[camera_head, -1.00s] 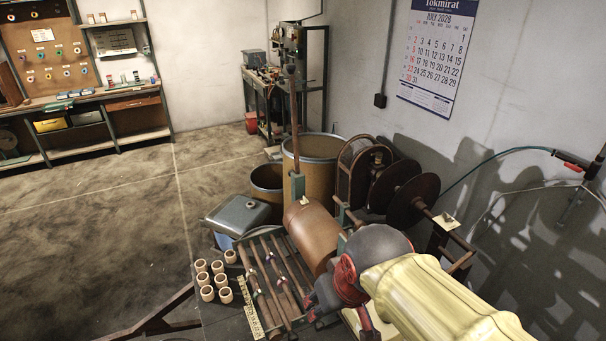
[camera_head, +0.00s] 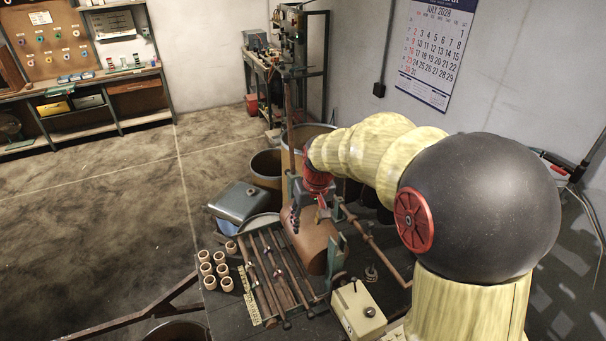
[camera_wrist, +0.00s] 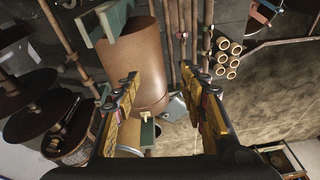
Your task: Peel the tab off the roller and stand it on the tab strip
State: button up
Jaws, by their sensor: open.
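The brown roller (camera_head: 322,247) lies on the machine right of the rods. It also shows in the wrist view (camera_wrist: 136,60). A small cream tab (camera_wrist: 147,116) sits at the roller's end, nearer the left finger in the wrist view. In the head view I cannot make it out near my gripper. The pale, marked tab strip (camera_head: 249,294) lies along the left edge of the rod rack. My gripper (camera_wrist: 162,78) is open and empty, with its fingers spread above the roller's end. In the head view my gripper (camera_head: 308,208) is over the far part of the roller.
Several short tan tubes (camera_head: 220,268) stand left of the strip. A cream box with a knob (camera_head: 357,309) stands at the front right. A grey-lidded bin (camera_head: 245,203) and brown drums (camera_head: 268,168) stand behind the rack. An upright post (camera_head: 288,110) rises near my gripper.

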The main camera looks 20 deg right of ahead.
jog(key=w+d+f+t+p, duration=0.1)
jog(key=w+d, duration=0.1)
jog(key=w, duration=0.4)
jog(key=w+d+f+n+p, duration=0.1)
jog(key=w+d, duration=0.1)
jog(key=w, duration=0.3)
jog(key=w+d+f+t+p, duration=0.1)
jog(key=w+d, duration=0.2)
jog(key=w, duration=0.3)
jog(key=p+x, duration=0.1)
jog(key=x, duration=0.6)
jog(key=shift+w+a, duration=0.15)
jog(key=shift+c, duration=0.9)
grip_shut()
jog(key=shift+r, duration=0.2)
jog(key=shift+r+p, duration=0.95)
jog(key=shift+r, duration=1.4)
